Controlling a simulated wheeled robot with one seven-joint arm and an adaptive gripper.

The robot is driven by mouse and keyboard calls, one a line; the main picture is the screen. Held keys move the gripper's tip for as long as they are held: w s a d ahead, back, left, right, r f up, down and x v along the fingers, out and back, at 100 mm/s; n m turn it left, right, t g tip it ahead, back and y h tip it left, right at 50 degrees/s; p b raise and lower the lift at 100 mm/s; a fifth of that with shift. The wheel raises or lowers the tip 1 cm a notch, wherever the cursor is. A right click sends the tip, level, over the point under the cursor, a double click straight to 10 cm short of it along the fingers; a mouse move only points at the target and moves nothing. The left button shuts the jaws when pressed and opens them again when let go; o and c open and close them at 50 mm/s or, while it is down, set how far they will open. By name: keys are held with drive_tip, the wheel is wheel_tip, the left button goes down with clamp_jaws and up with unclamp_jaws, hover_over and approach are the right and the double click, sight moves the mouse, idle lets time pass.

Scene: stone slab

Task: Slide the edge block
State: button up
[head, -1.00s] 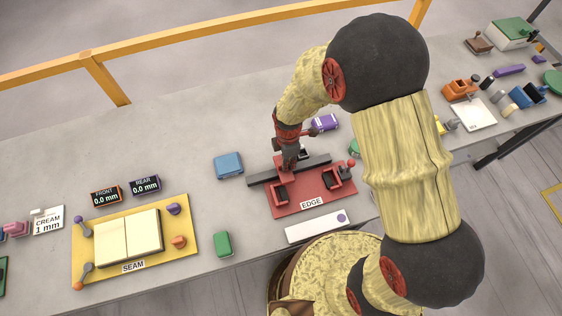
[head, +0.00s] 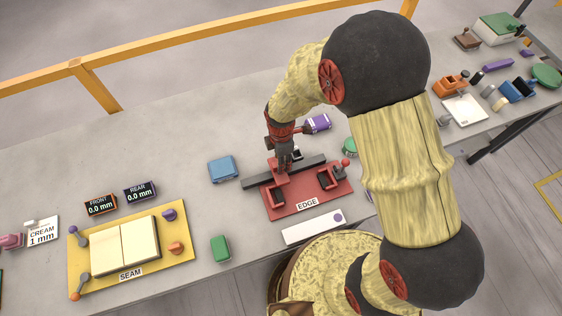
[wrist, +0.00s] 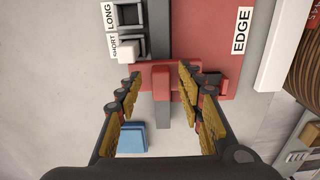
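The red EDGE fixture (head: 292,207) lies on the slab in front of my base, with a dark bar (head: 313,161) along its far side. In the wrist view, a small red block (wrist: 162,78) sits across the dark bar (wrist: 161,112), on the edge of the red plate. I take this for the edge block. My gripper (wrist: 160,82) is open, with one finger on each side of the block and visible gaps on both sides. In the head view, my gripper (head: 284,166) is over the bar and largely hides the block.
A blue block (head: 223,168) lies left of the fixture and a purple one (head: 317,123) behind it. A white strip (head: 314,228) lies in front. The yellow SEAM board (head: 180,247) and a green block (head: 220,248) are further left.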

wheel_tip(320, 180, up, 10)
idle(0.4)
idle(0.4)
wheel_tip(320, 180, up, 4)
drive_tip(key=m+b, duration=0.2)
drive_tip(key=m, duration=0.9)
hover_over(286, 176)
drive_tip(key=s+d, duration=0.2)
drive_tip(key=s, duration=0.1)
drive_tip(key=s+d+r+m+t+b, duration=0.5)
drive_tip(key=s+d+r+m+b, duration=0.3)
drive_tip(key=d+r+m, duration=0.2)
drive_tip(key=shift+d+r+t+b, duration=0.3)
drive_tip(key=shift+d+r+b, duration=0.15)
drive_tip(key=shift+d, duration=0.75)
